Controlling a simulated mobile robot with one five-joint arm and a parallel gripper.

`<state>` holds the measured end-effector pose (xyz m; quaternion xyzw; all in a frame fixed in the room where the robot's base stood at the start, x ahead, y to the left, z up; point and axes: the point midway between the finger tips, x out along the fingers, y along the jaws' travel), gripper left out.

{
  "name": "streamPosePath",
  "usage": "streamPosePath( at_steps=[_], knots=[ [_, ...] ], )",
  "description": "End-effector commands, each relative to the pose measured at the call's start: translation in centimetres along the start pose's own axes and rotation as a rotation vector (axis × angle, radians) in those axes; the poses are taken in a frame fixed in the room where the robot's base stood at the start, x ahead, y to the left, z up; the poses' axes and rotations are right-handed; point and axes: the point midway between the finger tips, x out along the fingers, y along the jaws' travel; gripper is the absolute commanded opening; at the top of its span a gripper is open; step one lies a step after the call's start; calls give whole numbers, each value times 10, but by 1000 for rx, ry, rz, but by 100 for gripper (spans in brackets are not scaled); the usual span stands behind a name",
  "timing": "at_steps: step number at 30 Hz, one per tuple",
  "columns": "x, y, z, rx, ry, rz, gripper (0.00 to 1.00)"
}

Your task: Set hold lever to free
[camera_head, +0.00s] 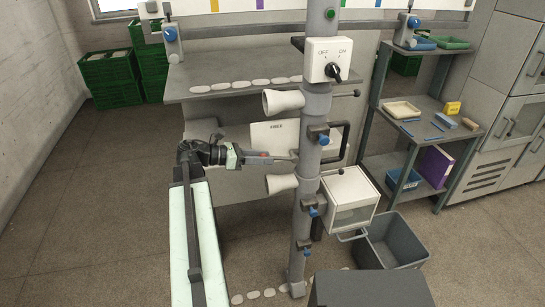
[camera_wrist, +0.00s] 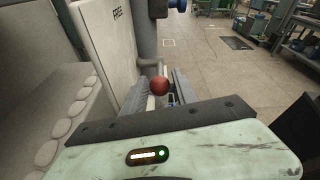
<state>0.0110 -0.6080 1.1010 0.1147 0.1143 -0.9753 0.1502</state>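The hold lever shows as a round red knob (camera_wrist: 160,86) in the wrist view, in front of the white panel marked FREE (camera_wrist: 108,40). My gripper (camera_wrist: 163,98) reaches toward it, its two grey fingers apart, with the knob seen between them. Whether either finger touches the knob I cannot tell. In the head view my gripper (camera_head: 275,157) points right at the grey column (camera_head: 308,190), just below the FREE panel (camera_head: 268,134); a little red shows by the fingers. The lever's shaft is mostly hidden.
White cones (camera_head: 283,102) stick out left of the column above and below my gripper. An OFF/ON switch box (camera_head: 328,60) is higher up. A shelf (camera_head: 420,115) stands further right.

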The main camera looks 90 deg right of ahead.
Motion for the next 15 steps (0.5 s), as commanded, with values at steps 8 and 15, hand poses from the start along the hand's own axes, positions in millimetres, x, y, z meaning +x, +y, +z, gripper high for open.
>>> streamPosePath(
  at_steps=[8,15],
  knots=[
    [-38,0,1,-1,0,1,34],
    [-39,0,0,-1,1,0,34]
  ],
)
